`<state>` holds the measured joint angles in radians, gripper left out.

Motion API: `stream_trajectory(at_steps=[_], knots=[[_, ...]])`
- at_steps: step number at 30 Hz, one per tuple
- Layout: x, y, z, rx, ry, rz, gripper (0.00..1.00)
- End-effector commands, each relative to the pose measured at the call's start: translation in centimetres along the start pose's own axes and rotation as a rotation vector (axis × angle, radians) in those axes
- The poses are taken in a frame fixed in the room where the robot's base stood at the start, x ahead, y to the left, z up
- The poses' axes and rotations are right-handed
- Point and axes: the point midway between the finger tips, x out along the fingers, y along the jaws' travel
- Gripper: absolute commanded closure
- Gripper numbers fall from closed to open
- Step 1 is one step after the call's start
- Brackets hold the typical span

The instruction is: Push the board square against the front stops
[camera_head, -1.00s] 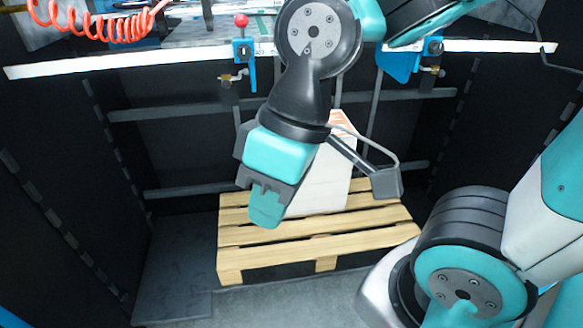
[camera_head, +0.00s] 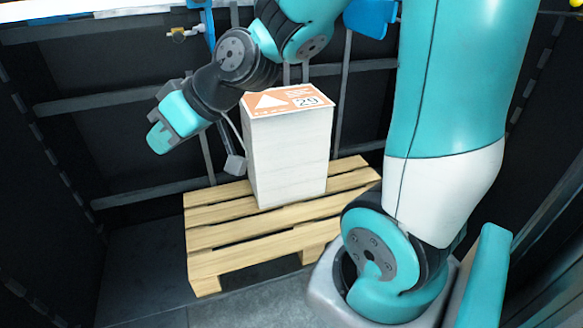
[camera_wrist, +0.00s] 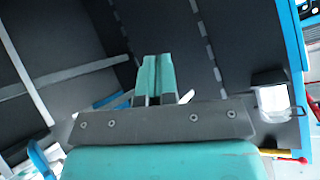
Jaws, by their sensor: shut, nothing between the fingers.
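My gripper (camera_head: 158,142) is shut and empty. It hangs in the air to the left of a tall white stack (camera_head: 290,155), clear of it. In the wrist view my closed teal fingers (camera_wrist: 154,72) point at dark panels, with no board between or before them. The stack has an orange top sheet (camera_head: 287,100) with a white triangle and the number 29. I cannot single out the board or the front stops. A blue bracket (camera_head: 371,16) shows at the top edge, partly cut off and behind my arm.
The stack stands on a wooden pallet (camera_head: 225,238). Dark walls and a grey rail (camera_head: 125,106) enclose the space. A white edge (camera_head: 75,30) runs across the top left. The wrist view shows a blue frame edge (camera_wrist: 292,45) at right and a red knob (camera_wrist: 303,160).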

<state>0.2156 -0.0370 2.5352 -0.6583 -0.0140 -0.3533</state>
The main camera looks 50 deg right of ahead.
Motion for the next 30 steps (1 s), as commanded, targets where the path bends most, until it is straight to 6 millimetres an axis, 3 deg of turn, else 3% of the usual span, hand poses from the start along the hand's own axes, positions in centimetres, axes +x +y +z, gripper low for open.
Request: stream_trajectory(at_steps=[1, 5, 9, 13, 16, 20, 30], knots=[[2.7, 4.4, 2.3, 0.028, 0.093, 0.066, 1.00], [4.0, 14.0, 4.0, 0.061, 0.337, 0.271, 1.00], [2.7, 24.1, 7.8, 0.093, 0.551, 0.551, 1.00], [-0.1, 30.9, 12.0, 0.118, 0.675, 0.802, 1.00], [-2.1, 34.0, 14.5, 0.130, 0.727, 0.942, 1.00], [-3.8, 35.8, 16.1, 0.139, 0.756, 1.044, 1.00], [-4.0, 38.0, 14.7, 0.141, 0.762, 1.066, 1.00]])
